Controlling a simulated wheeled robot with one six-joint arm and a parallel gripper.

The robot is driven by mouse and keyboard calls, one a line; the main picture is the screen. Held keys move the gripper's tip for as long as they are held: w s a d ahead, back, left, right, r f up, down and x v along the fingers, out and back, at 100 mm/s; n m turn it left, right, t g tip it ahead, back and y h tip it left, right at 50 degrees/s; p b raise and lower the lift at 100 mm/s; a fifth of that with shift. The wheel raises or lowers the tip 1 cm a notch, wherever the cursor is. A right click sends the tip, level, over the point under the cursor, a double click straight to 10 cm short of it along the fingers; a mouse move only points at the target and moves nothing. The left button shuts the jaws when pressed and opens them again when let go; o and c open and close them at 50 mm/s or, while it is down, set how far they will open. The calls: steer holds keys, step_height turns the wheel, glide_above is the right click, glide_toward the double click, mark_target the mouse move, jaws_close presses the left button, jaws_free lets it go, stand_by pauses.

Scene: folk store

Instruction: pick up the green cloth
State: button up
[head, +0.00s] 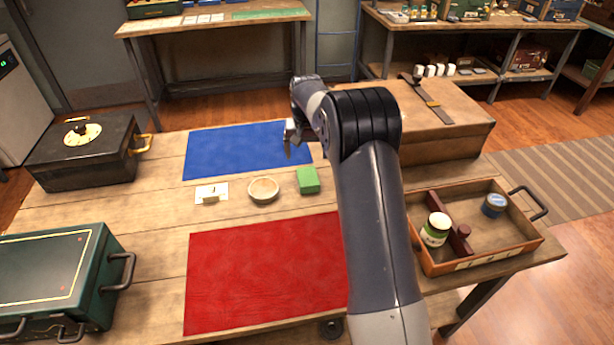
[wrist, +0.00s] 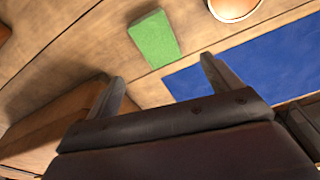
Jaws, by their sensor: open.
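The green cloth (head: 308,181) is a small folded block on the wooden table, just right of a round bowl (head: 263,190). It also shows in the wrist view (wrist: 154,39), beyond my fingertips and roughly in line with the space between them. My gripper (head: 289,138) is above the right part of the blue mat (head: 232,150), behind the cloth in the head view. In the wrist view my gripper (wrist: 163,72) has its two fingers wide apart with nothing between them. It is apart from the cloth.
A small white card with a light block (head: 210,196) lies left of the bowl. A red mat (head: 262,270) lies in front. A wooden tray (head: 490,258) with jars is at the right, a large wooden box (head: 450,150) behind it. Dark and green cases stand at the left.

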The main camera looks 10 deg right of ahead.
mark_target(308, 176)
steer(key=f, duration=0.3)
steer(key=f+p, duration=0.1)
steer(key=f, duration=0.5)
steer(key=shift+w+d+f+p, duration=0.2)
steer(key=shift+w+d+p, duration=0.05)
steer(key=shift+p, duration=0.1)
steer(key=c, duration=1.1)
